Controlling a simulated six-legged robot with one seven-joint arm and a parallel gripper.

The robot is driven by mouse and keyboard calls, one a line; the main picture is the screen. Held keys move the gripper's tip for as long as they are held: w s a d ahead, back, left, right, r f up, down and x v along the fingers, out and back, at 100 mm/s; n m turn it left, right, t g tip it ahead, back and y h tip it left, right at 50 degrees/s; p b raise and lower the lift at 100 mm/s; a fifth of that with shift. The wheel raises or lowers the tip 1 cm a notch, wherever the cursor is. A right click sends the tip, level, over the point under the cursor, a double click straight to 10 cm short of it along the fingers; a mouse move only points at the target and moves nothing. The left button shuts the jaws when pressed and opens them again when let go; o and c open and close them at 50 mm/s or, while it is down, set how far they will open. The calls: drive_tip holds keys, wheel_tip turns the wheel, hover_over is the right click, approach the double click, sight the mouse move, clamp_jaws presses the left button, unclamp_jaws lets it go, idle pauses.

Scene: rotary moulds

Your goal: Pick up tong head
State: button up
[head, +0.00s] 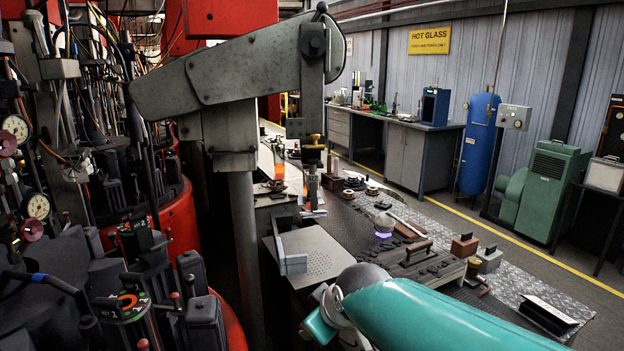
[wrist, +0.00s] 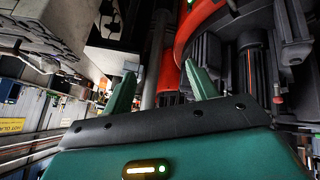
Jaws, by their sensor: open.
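I cannot tell for sure which part is the tong head. In the head view, a black and brass fitting (head: 312,148) hangs at the lower end of the big grey overhead arm (head: 240,75), above the bench. Several small dark metal parts lie on the bench, too small to name. My gripper (wrist: 163,85) shows in the wrist view with its two green fingers wide apart and nothing between them. It faces dark machine parts and red housings. In the head view my teal arm covers the near right part of the bench, and the fingertips cannot be made out there.
The rotary machine (head: 100,230) with hoses, gauges and red drums fills the left. A yellow-lined floor aisle runs behind the bench.

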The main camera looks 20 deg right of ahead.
drive_tip(key=w+d+f+n+t+h, duration=0.25)
drive_tip(key=w+d+n, duration=0.55)
drive_tip(key=w, duration=0.5)
drive_tip(key=n+t+h, duration=0.3)
drive_tip(key=n+t, duration=0.4)
drive_tip(key=n, duration=1.3)
approach(315, 189)
drive_tip(key=shift+m+y, duration=0.25)
drive_tip(key=shift+m, duration=0.05)
drive_tip(key=x, duration=0.7)
drive_tip(key=shift+w+d, duration=0.25)
drive_tip(key=shift+a+x, duration=0.15)
drive_tip(key=shift+x, duration=1.35)
drive_tip(key=shift+a+x, duration=0.1)
drive_tip(key=shift+x, duration=1.45)
drive_tip(key=shift+r, duration=0.3)
clamp_jaws()
